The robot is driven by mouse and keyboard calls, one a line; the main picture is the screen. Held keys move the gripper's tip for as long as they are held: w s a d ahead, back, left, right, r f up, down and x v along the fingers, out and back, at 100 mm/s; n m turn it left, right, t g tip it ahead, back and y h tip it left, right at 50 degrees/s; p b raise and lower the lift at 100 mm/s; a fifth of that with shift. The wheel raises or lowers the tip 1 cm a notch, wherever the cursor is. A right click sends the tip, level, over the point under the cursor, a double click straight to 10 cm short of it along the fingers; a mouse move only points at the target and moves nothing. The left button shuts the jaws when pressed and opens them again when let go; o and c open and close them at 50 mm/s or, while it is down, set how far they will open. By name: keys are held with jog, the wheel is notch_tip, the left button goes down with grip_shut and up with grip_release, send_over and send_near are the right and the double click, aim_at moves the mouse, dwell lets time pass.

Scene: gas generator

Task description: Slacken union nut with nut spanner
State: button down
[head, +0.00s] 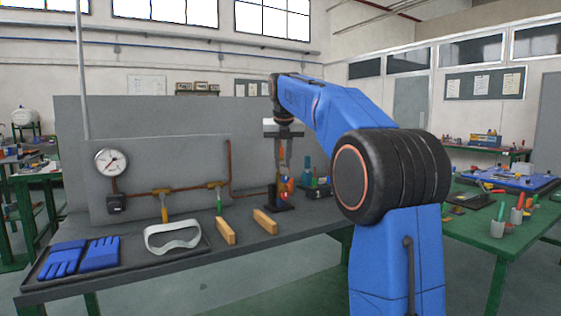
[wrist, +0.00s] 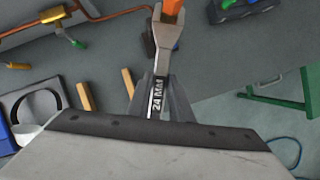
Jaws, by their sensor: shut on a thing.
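My gripper (head: 281,150) hangs over the back of the grey bench, above a small dark stand. It is shut on the spanner (wrist: 158,98), a grey tool marked "24 MM", held between the fingers in the wrist view. The spanner's forked end points away from the gripper, with an orange part (wrist: 172,7) at its tip; I cannot tell whether they touch. Copper pipework (head: 190,188) with fittings runs along the grey panel to the left, apart from the gripper. It also shows in the wrist view (wrist: 118,14). I cannot make out which fitting is the union nut.
A gauge (head: 112,161) and valves with yellow (head: 163,207) and green (head: 219,203) handles are on the pipework. Blue gloves (head: 80,257), goggles (head: 172,238) and two wooden blocks (head: 225,232) lie on the bench front. A green table (head: 470,228) stands at right.

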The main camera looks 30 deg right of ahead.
aim_at(286, 167)
jog(key=shift+s+d+n, duration=0.1)
jog(key=shift+d+n, duration=0.15)
jog(key=shift+n, duration=0.05)
jog(key=shift+s, duration=0.1)
jog(key=shift+m, duration=0.4)
jog(key=shift+s+a, duration=0.35)
jog(key=shift+s, duration=0.45)
jog(key=shift+s+a, duration=0.3)
jog(key=shift+s, duration=0.55)
jog(key=shift+s+a, duration=0.35)
jog(key=shift+s, duration=0.45)
jog(key=shift+d, duration=0.1)
